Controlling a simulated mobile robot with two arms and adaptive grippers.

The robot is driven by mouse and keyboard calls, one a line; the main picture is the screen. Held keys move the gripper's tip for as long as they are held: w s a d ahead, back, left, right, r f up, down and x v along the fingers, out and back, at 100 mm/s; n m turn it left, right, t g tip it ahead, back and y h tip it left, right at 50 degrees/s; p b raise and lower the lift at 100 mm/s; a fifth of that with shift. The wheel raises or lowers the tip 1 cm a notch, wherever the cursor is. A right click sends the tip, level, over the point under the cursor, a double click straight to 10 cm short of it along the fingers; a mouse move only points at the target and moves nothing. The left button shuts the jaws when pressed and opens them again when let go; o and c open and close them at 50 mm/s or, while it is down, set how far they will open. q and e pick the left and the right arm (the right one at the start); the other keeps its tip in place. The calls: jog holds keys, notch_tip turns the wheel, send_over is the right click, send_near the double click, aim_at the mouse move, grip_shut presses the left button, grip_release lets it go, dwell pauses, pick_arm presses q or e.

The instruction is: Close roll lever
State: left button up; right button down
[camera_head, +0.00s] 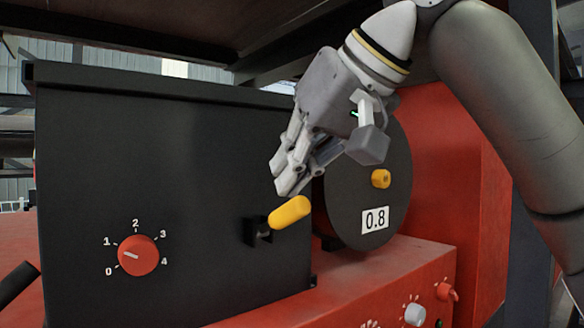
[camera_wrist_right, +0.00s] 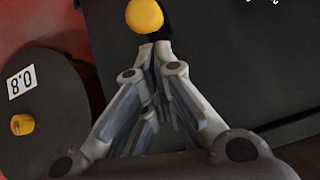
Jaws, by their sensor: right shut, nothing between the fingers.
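The yellow roll lever (camera_head: 290,213) sticks out from a black mount (camera_head: 257,231) on the black panel, slanting up to the right in the head view. My right gripper (camera_head: 281,183) is shut and empty, its fingertips just above the lever. I cannot tell whether they touch it. In the right wrist view the lever's rounded yellow end (camera_wrist_right: 144,16) shows just beyond the closed fingertips (camera_wrist_right: 153,47). My left gripper is in neither view.
A black disc (camera_head: 367,190) with a yellow knob (camera_head: 381,179) and a 0.8 label stands to the right. A red dial (camera_head: 138,255) marked 0 to 4 is on the panel (camera_head: 200,170) at left. A red ledge (camera_head: 400,270) with small knobs runs below.

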jog(key=shift+f, duration=0.25)
dwell(0.3)
